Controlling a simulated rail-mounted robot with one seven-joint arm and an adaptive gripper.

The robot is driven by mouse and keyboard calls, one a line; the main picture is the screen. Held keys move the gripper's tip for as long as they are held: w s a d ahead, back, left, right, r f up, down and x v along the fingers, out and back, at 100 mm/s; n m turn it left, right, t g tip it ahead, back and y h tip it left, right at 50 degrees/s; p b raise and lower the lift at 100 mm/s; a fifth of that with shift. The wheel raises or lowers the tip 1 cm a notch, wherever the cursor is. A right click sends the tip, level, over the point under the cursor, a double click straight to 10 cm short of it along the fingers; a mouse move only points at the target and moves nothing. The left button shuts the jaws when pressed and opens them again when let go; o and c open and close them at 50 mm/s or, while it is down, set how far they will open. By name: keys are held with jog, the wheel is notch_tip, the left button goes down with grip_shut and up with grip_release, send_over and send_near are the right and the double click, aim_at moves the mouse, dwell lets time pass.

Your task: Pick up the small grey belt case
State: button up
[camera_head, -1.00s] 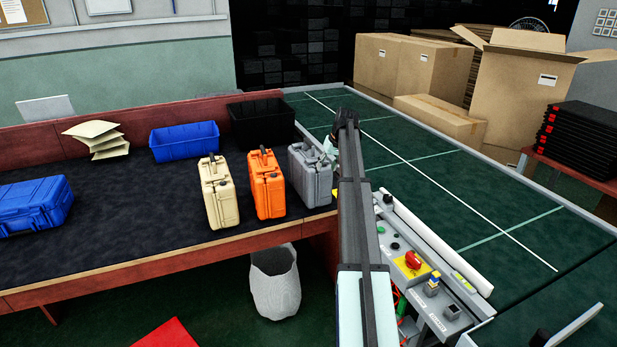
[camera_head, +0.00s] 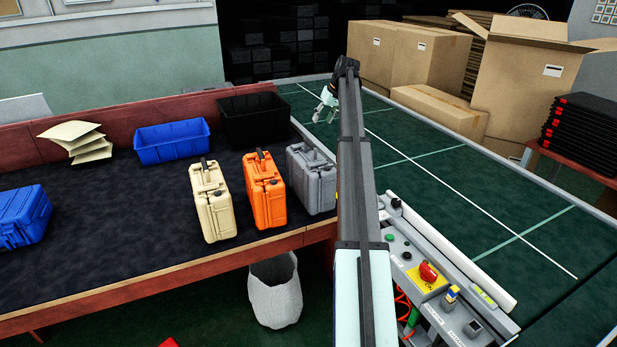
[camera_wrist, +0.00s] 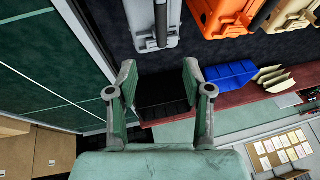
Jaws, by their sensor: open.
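The grey case (camera_head: 309,180) stands upright on the dark table at its right end, next to the orange case (camera_head: 264,190). My arm passes just right of the grey case. My gripper (camera_head: 325,105) is beyond it, over the near side of the green belt, small and partly hidden by my arm. In the wrist view my gripper (camera_wrist: 161,75) is open and empty, its two fingers spread apart. The grey case (camera_wrist: 146,25) shows there at the top, past the fingertips and apart from them, with its dark handle visible.
A cream case (camera_head: 213,203) stands left of the orange one. A black bin (camera_head: 253,120) and a blue bin (camera_head: 172,142) sit behind the cases. A control panel (camera_head: 430,280) lies right of my arm. The green belt (camera_head: 460,190) is clear; cardboard boxes (camera_head: 415,60) stand beyond it.

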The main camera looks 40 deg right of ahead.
aim_at(311, 143)
jog(key=shift+p+x, duration=2.85)
jog(key=shift+x, duration=4.75)
jog(key=shift+s+a, duration=0.2)
grip_shut()
jog(key=shift+r, duration=0.1)
